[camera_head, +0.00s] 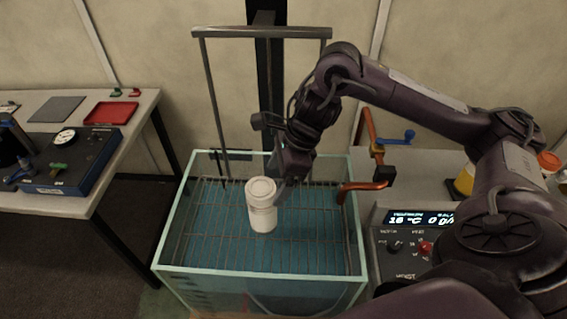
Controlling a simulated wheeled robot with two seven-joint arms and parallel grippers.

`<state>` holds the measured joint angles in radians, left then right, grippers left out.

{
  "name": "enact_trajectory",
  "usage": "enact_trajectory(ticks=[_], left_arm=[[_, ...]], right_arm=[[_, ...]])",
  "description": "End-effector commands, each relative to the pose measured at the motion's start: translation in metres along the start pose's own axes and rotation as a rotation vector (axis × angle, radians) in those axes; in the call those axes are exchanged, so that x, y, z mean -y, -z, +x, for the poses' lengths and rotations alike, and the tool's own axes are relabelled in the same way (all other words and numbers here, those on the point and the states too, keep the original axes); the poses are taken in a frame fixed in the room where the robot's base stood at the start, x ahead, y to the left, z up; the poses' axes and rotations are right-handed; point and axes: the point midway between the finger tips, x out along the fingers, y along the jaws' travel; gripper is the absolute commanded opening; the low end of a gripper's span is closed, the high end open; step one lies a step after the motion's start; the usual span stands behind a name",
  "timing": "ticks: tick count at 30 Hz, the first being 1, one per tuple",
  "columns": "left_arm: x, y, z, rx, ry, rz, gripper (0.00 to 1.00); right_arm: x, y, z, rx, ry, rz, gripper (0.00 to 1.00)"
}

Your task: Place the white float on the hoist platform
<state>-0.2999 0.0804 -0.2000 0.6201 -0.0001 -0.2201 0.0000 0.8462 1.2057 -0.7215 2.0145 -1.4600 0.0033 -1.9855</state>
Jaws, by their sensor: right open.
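The white float (261,214), a white cylinder with a lid-like top, appears upright on the wire rack of the hoist platform (210,238), near its middle. The platform hangs from a grey frame inside a glass tank with blue water. My right gripper (280,192) is open at the float's upper right side. Its fingers are partly hidden, so I cannot tell whether they touch the float. My left gripper is not in view.
The glass tank rim (262,275) surrounds the platform. An orange pipe with a blue-handled valve (395,138) stands at the right, above a control box with a lit display (418,218). A left table holds a blue instrument (75,160) and a red tray (111,113).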

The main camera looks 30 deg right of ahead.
Motion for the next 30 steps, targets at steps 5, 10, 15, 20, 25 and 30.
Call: enact_trajectory(ticks=[5,10,15,20,25,30], left_arm=[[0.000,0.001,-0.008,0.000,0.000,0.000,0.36],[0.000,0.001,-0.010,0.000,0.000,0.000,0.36],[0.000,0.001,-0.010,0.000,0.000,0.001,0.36],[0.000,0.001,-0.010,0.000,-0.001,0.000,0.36],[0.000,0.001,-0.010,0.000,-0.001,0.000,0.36],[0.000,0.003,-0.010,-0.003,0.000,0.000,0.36]], right_arm=[[0.001,-0.001,-0.029,-0.001,0.002,0.001,0.84],[0.000,0.000,-0.039,0.000,0.000,0.001,0.84],[0.000,0.000,-0.039,0.000,-0.002,0.001,0.84],[0.000,0.000,-0.039,0.001,-0.002,0.001,0.84],[0.000,0.000,-0.039,0.001,-0.002,0.001,0.84],[0.000,0.000,-0.039,0.000,-0.002,0.000,0.84]])
